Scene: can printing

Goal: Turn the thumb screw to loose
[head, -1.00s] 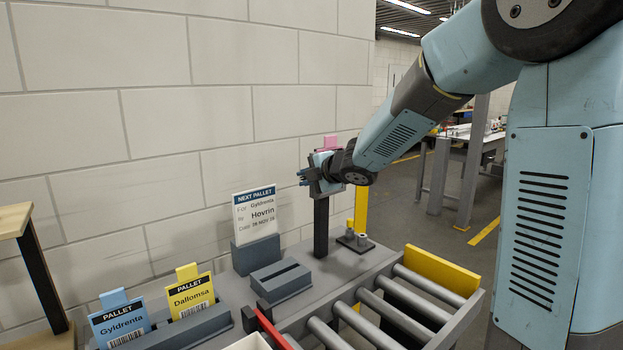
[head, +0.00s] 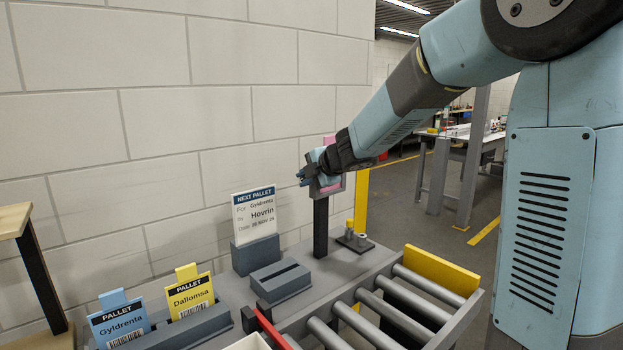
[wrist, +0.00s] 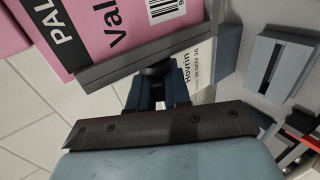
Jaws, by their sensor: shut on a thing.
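My gripper (head: 304,177) is at the head of a black post (head: 320,228) on the grey bench. In the wrist view my gripper (wrist: 156,90) has its two blue fingers shut on the thumb screw (wrist: 154,71), a small dark knob at the edge of a grey clamp bar (wrist: 110,68). A pink pallet card (wrist: 105,30), tilted in this view, stands against that bar. In the head view the pink card (head: 329,140) shows only in part behind my gripper. The thumb screw is hidden there, and its looseness cannot be told.
A white "Next pallet" card (head: 255,213) stands in a grey holder left of the post. An empty slotted block (head: 280,280) sits in front. Blue (head: 119,322) and yellow (head: 190,295) pallet cards stand at left. Rollers (head: 395,308) run at right. The wall is close behind.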

